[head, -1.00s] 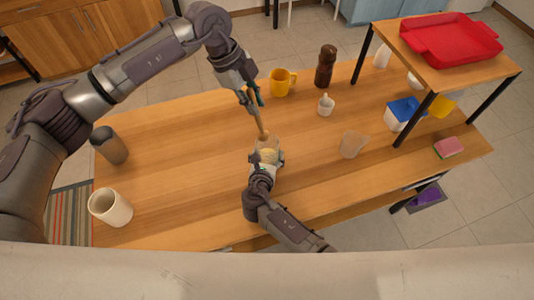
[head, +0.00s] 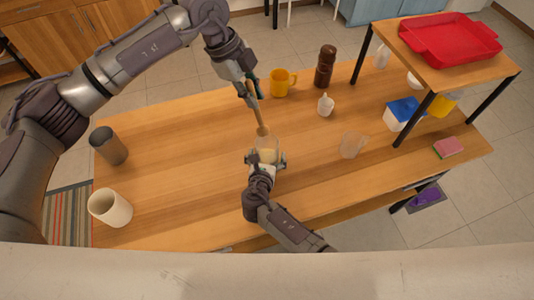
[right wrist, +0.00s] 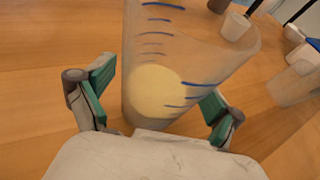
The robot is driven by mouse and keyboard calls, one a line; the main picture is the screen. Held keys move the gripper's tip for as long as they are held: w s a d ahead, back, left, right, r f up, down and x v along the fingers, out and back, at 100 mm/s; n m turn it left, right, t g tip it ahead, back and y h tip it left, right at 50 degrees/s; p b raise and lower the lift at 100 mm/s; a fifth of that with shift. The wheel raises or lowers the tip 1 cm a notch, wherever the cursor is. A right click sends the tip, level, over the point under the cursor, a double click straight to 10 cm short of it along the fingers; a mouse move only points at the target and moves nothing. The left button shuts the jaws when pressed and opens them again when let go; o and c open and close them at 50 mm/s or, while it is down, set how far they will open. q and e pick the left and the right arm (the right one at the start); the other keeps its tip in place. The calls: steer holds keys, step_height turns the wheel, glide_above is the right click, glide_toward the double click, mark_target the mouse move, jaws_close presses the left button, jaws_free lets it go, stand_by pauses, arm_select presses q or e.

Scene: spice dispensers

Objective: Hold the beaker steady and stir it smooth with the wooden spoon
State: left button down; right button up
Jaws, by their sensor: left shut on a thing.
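My left gripper (head: 251,90) is shut on the wooden spoon (head: 259,118), which hangs bowl-down. The spoon's bowl is at the far edge of the beaker's mouth and looks just above the rim. The clear beaker (head: 267,143) stands on the table with pale yellow contents. In the right wrist view the beaker (right wrist: 150,45) shows blue marks and a smooth pale yellow mass (right wrist: 157,93) low inside. My right gripper (right wrist: 160,103) is open, with its green-padded fingers spread on either side of the beaker. A gap shows between the left finger and the beaker.
A second clear beaker (head: 352,145) stands to the right. A yellow mug (head: 283,83), brown grinder (head: 325,66) and small white pot (head: 325,105) stand behind. A grey cylinder (head: 108,146) and cream mug (head: 109,207) are at left. A shelf with a red tray (head: 450,40) stands at right.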

stand_by(0.3)
steer(key=v, duration=1.2)
